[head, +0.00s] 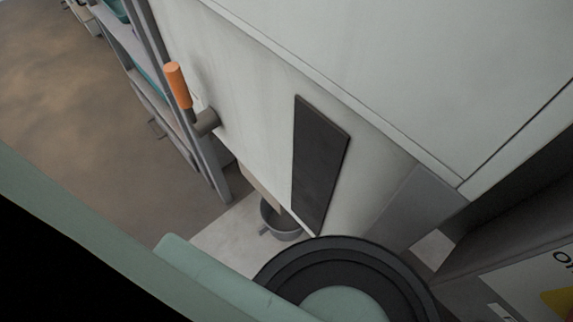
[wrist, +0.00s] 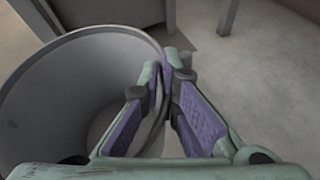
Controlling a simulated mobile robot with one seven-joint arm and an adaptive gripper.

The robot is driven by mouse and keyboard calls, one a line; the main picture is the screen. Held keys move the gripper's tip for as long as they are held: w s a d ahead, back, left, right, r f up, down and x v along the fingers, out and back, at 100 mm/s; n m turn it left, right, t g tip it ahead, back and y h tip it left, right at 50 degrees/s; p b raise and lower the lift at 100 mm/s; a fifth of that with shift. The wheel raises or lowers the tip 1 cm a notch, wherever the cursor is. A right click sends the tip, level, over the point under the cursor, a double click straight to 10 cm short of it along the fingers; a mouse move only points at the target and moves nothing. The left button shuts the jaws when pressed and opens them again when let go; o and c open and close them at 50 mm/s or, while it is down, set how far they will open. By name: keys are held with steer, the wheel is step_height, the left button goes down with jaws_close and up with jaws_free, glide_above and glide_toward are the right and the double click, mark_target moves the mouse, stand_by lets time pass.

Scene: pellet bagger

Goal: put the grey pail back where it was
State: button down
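The grey pail (wrist: 60,85) fills the left of the wrist view, with its open mouth facing the camera. The inside that shows looks empty. My gripper (wrist: 167,68) is closed over the pail's rim, with one purple-padded finger inside the wall and the other outside. The fingertips pinch the rim between them. In the head view a grey pail (head: 281,234) stands at the foot of the pale machine, with something brown at its mouth. I cannot tell whether it is the same pail. My gripper does not show in the head view.
The pale machine (head: 245,110) has an orange-handled lever (head: 177,85) and a dark vertical panel (head: 318,160). A grey shelf rack (head: 150,75) stands to its left.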

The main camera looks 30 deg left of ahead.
step_height(320, 180, down, 10)
steer(key=b, duration=0.2)
steer(key=shift+r, duration=0.2)
steer(key=c, duration=1.8)
jaws_free()
steer(key=v, duration=0.8)
step_height(320, 180, up, 8)
steer(key=p, duration=0.2)
steer(key=shift+w+a+f, duration=0.2)
